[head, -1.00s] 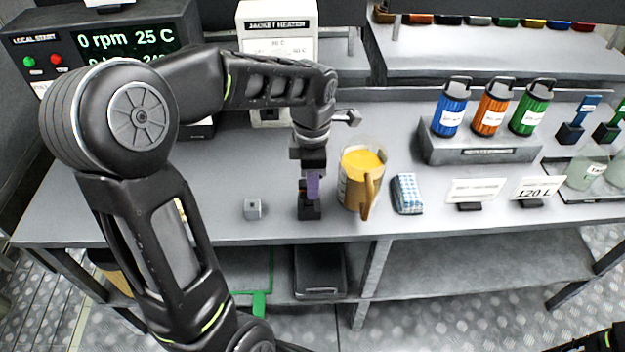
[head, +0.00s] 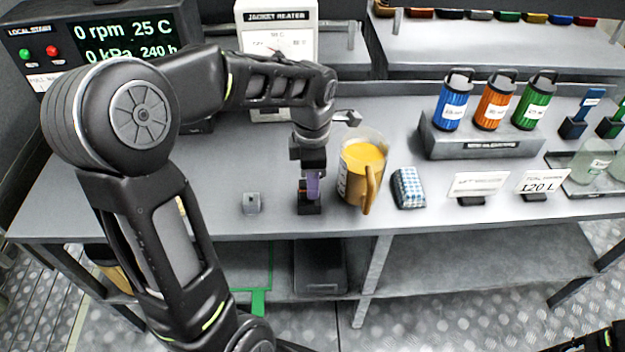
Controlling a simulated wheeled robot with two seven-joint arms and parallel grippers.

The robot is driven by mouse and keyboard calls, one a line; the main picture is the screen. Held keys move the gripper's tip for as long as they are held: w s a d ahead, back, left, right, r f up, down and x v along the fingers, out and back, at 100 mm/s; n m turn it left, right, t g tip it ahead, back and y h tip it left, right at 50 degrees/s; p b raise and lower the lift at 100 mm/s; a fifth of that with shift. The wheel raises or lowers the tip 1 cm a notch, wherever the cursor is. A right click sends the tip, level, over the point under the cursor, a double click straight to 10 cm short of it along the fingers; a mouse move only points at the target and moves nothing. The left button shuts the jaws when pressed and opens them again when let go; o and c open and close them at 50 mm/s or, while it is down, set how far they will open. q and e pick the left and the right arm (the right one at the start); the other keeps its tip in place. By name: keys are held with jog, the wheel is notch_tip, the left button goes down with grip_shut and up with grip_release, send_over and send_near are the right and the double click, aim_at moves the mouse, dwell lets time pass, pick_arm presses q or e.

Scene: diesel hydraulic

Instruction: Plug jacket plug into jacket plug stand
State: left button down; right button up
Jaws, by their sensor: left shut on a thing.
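The purple piece is upright and partly hidden by the fingers. Directly below it is a small black block (head: 310,207) on the bench, which looks like the jacket plug stand. From this angle I cannot tell whether the plug is inside the block or just above it.
A jug of orange liquid (head: 357,182) stands close right of the left gripper, and a blue checked cloth (head: 407,188) lies beyond it. A small grey block (head: 251,203) sits to the left. The jacket heater box (head: 275,30) stands behind.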

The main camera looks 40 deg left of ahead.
pick_arm(q)
jog(key=c, duration=1.1)
grip_release()
notch_tip(320, 180, up, 8)
jog(key=shift+f, duration=0.15)
